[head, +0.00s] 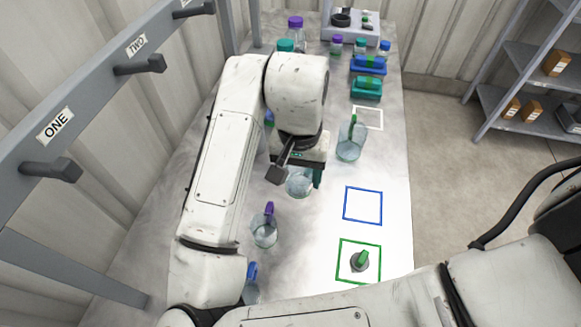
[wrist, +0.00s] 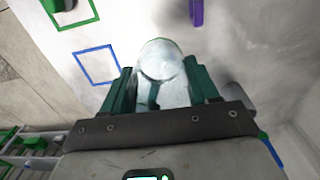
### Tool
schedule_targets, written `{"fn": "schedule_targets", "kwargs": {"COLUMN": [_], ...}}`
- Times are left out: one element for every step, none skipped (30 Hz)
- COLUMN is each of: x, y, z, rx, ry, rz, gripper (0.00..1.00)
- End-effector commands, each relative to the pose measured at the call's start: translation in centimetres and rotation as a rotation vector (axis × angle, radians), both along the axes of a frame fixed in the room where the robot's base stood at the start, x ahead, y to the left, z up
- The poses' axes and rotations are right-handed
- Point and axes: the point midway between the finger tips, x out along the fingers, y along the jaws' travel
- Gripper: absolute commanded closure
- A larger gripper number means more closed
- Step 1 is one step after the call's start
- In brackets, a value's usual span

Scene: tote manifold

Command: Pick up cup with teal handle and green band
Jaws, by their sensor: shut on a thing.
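A clear cup (head: 299,184) is between the fingers of my gripper (head: 303,168), near the middle of the table. In the wrist view the clear cup (wrist: 162,62) lies between the two teal fingers of my gripper (wrist: 161,78), which is shut on it. A dark teal strip, perhaps its handle, shows between the fingers there. My arm and gripper hide the cup's upper part in the head view. I cannot tell whether it touches the table.
A purple-handled cup (head: 263,233) and a blue-handled cup (head: 251,292) stand nearer. A green-handled cup (head: 348,148) stands right of my gripper. A grey green-handled item (head: 359,264) sits in the green square. The blue square (head: 362,205) is empty. Several bottles and blocks stand behind.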

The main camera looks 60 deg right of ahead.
Motion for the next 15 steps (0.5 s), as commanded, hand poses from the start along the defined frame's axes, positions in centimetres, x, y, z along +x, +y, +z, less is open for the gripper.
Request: {"fn": "schedule_targets", "kwargs": {"x": [-0.5,-0.8,-1.2,-1.5,-1.7,-2.1,-2.3,-2.6,-2.9,-3.1,-3.3,-3.6,-3.8,-4.0,-4.2], "y": [0.3,0.4,0.5,0.7,0.8,0.9,1.0,1.1,1.2,1.3,1.3,1.5,1.5,1.6,1.7], "z": [0.3,0.4,0.6,0.7,0.9,1.1,1.2,1.3,1.4,1.5,1.6,1.7,1.8,1.9,2.0], "rx": [0.002,0.002,0.002,0.002,0.003,0.002,0.002,0.002,0.002,0.003,0.003,0.003,0.003,0.002,0.002], "ry": [-0.002,-0.002,-0.002,-0.002,-0.001,-0.002,-0.002,-0.002,-0.002,-0.002,-0.002,-0.002,-0.002,-0.001,-0.001], "rz": [-0.002,-0.002,-0.001,-0.001,-0.002,-0.001,-0.001,-0.001,-0.002,-0.002,-0.002,-0.002,-0.002,-0.001,-0.001], "gripper": [0.76,0.76,0.76,0.76,0.76,0.76,0.76,0.76,0.76,0.76,0.76,0.76,0.76,0.76,0.76]}}
